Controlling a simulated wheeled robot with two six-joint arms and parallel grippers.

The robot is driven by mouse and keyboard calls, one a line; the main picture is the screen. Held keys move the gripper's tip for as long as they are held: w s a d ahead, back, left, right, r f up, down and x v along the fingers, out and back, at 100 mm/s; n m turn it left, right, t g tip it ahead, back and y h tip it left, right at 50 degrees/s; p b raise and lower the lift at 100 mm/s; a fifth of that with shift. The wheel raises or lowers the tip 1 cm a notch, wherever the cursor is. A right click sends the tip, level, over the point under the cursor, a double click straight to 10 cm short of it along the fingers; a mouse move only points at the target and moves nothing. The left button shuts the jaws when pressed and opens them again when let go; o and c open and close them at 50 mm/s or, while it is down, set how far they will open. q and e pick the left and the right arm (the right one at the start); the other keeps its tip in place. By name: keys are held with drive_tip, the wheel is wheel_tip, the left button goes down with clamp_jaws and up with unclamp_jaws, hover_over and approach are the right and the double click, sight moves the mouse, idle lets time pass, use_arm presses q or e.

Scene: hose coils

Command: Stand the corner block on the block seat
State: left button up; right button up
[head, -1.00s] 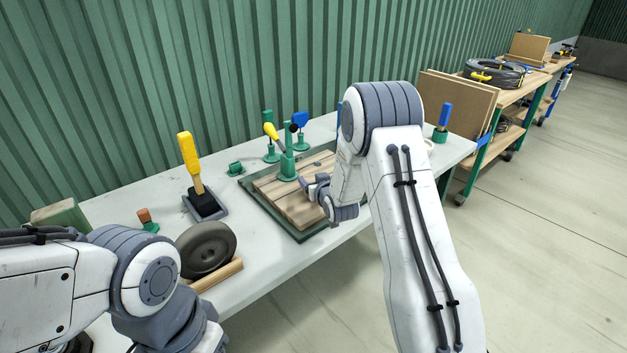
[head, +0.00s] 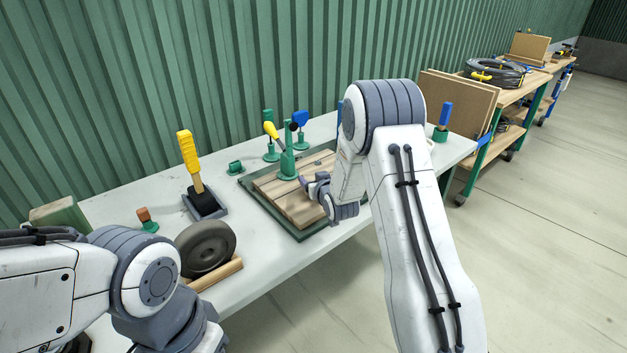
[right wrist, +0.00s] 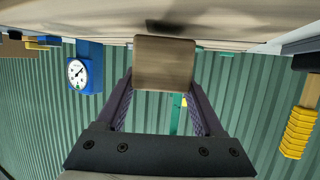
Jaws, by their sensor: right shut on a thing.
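My right gripper (head: 318,187) is low over the planked board in the head view. In the right wrist view my right gripper (right wrist: 163,92) is shut on a tan block (right wrist: 164,63), which I take to be the corner block. The block sits between both fingertips, close to a pale surface with a dark shadow on it. Whether it touches that surface I cannot tell. The block is not clear in the head view. I cannot single out the block seat. My left arm shows at lower left, but its gripper is not in view.
The planked board (head: 294,208) lies in a green-edged tray, with a green toggle clamp (head: 288,165) on it. A yellow-handled brush (head: 190,160) and a dark wheel (head: 206,248) stand left. A blue gauge (right wrist: 78,73) shows in the right wrist view.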

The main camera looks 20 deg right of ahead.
drive_tip(key=shift+f+b, duration=0.5)
drive_tip(key=shift+f, duration=0.1)
idle(0.9)
drive_tip(key=o, duration=1.4)
drive_tip(key=shift+p+v, duration=0.35)
drive_tip(key=shift+v, duration=3.7)
